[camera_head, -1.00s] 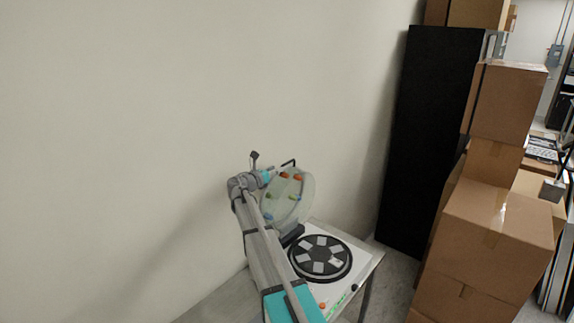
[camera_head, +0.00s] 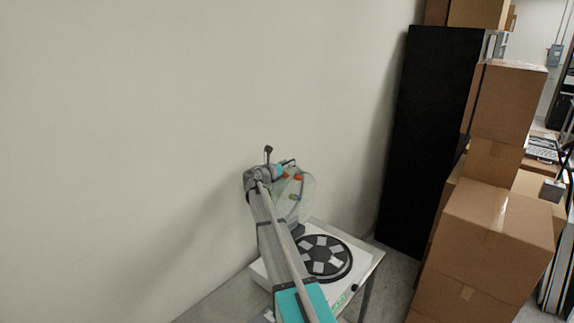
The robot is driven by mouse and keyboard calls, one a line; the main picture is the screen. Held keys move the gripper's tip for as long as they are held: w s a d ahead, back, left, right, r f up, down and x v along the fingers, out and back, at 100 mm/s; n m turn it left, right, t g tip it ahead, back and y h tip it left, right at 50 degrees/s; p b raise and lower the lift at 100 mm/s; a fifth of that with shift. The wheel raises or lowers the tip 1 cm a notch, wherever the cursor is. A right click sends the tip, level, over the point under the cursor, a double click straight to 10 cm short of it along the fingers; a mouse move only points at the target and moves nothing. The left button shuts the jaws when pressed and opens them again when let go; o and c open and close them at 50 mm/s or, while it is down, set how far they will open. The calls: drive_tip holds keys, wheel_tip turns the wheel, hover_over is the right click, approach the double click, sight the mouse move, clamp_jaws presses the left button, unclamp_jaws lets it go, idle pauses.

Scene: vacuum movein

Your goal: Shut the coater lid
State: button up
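The coater (camera_head: 352,257) is a white box with a round black plate (camera_head: 323,258) on top that carries several grey squares. Its clear round lid (camera_head: 304,197) stands raised at the back of the box, with orange and green parts on it. My arm reaches from the bottom of the picture up to the lid's left side and covers part of the lid and box. My gripper (camera_head: 291,163) is at the lid's upper left edge, small and mostly hidden by my wrist. I cannot tell whether it touches the lid or how its fingers stand.
The coater sits on a grey table (camera_head: 222,301) against a pale wall (camera_head: 180,110). A tall black cabinet (camera_head: 430,140) and stacked cardboard boxes (camera_head: 497,230) stand to the right. Bare floor shows between the table and the boxes.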

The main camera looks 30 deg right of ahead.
clamp_jaws()
drive_tip(key=shift+s+d, duration=0.1)
drive_tip(key=shift+s, duration=0.05)
